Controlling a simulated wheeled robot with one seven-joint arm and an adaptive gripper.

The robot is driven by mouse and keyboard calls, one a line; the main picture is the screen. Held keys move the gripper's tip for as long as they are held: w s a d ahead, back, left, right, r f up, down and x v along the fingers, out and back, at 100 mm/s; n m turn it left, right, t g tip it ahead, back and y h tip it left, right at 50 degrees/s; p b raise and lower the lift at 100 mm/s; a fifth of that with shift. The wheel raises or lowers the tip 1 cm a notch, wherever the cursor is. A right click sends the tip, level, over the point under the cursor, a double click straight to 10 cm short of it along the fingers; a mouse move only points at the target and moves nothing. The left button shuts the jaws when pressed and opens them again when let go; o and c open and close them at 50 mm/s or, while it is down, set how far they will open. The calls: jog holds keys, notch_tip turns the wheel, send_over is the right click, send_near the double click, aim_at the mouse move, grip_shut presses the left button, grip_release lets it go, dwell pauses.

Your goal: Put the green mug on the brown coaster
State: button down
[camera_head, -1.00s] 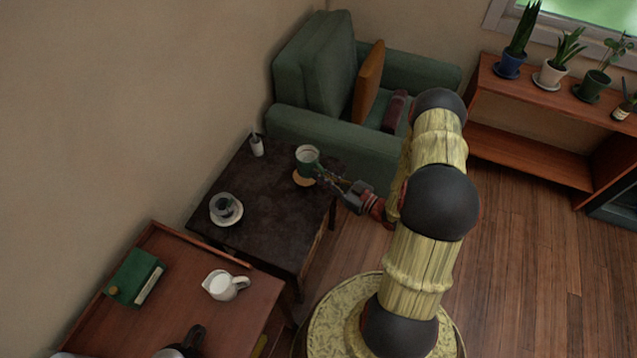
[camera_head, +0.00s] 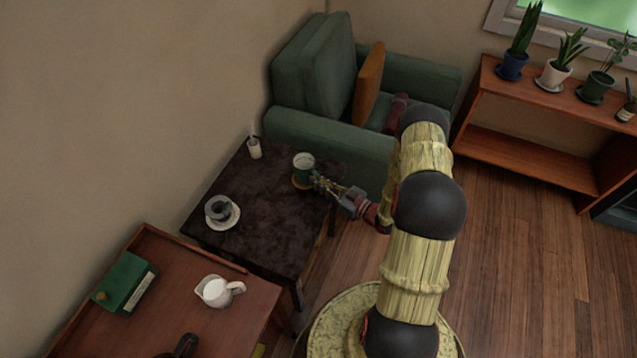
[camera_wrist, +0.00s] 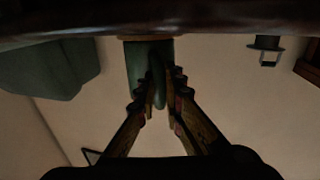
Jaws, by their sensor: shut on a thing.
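The green mug (camera_head: 304,172) stands upright over the brown coaster (camera_head: 297,185) on the dark table (camera_head: 265,225). Only the coaster's near left rim shows from above. My gripper (camera_head: 319,183) reaches in from the right and is shut on the mug's handle. In the wrist view, which is upside down, the mug (camera_wrist: 137,68) hangs from the top with its handle between my fingers (camera_wrist: 159,82). A thin brown edge of the coaster (camera_wrist: 130,37) shows right at the mug's base, with no clear gap.
A cup on a saucer (camera_head: 222,213) and a small white holder (camera_head: 254,149) stand on the same table. A wooden table (camera_head: 190,315) in front holds a white pitcher (camera_head: 215,291) and a green box (camera_head: 124,282). A green armchair (camera_head: 330,130) stands behind.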

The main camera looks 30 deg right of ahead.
jog(key=shift+f, duration=0.1)
jog(key=c, duration=1.9)
grip_release()
